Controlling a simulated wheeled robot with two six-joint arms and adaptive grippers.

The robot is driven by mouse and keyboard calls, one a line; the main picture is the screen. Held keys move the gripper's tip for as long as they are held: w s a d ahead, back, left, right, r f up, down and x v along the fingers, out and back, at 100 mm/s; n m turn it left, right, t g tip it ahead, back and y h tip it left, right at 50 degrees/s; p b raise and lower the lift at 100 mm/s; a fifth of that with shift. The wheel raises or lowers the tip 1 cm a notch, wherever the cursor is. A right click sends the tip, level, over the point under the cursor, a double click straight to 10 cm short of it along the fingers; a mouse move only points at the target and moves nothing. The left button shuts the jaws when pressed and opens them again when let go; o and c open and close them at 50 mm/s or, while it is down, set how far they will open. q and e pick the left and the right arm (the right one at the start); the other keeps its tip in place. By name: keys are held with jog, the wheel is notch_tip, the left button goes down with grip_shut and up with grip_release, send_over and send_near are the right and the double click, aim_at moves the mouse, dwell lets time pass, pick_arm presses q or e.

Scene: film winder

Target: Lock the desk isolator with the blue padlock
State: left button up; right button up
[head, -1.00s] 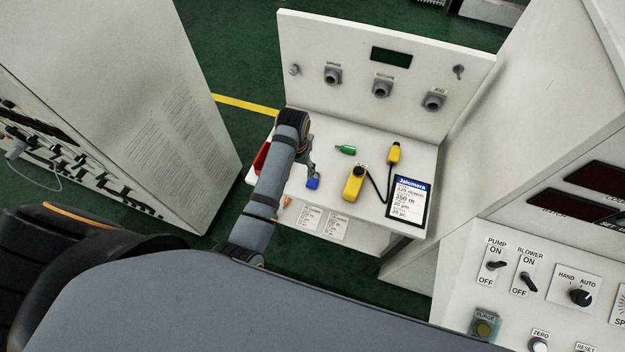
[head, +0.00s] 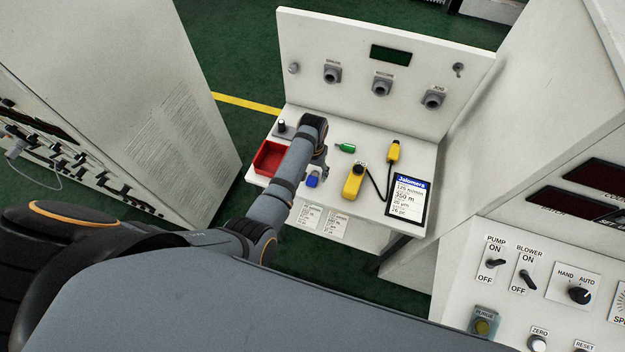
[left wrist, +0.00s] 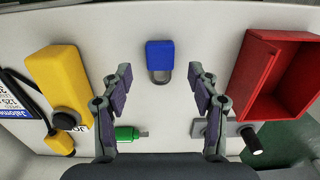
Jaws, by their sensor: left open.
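The blue padlock (head: 312,181) lies on the white desk, just below my left gripper in the head view. In the left wrist view, the padlock (left wrist: 159,55) lies flat with its shackle toward me, centred between the fingers and beyond their tips. My left gripper (left wrist: 160,78) is open and empty above the desk; its fingers (head: 318,168) are small in the head view. A black knob on a grey plate (head: 282,128), possibly the isolator, is at the desk's back left; the knob (left wrist: 251,138) shows at lower right in the left wrist view. My right gripper is not in view.
A red open tray (head: 268,157) sits at the desk's left edge, right of the padlock in the left wrist view. A green object (head: 345,148) and a yellow corded pendant (head: 353,183) lie to the right. An upright panel (head: 350,75) closes the desk's back.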

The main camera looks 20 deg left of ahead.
aim_at(312, 179)
pick_arm(q)
notch_tip(312, 179, down, 3)
jog(key=shift+s+f+b, duration=0.1)
jog(key=shift+s+b, duration=0.05)
jog(key=shift+b, duration=0.65)
grip_shut()
jog(key=shift+r, duration=0.2)
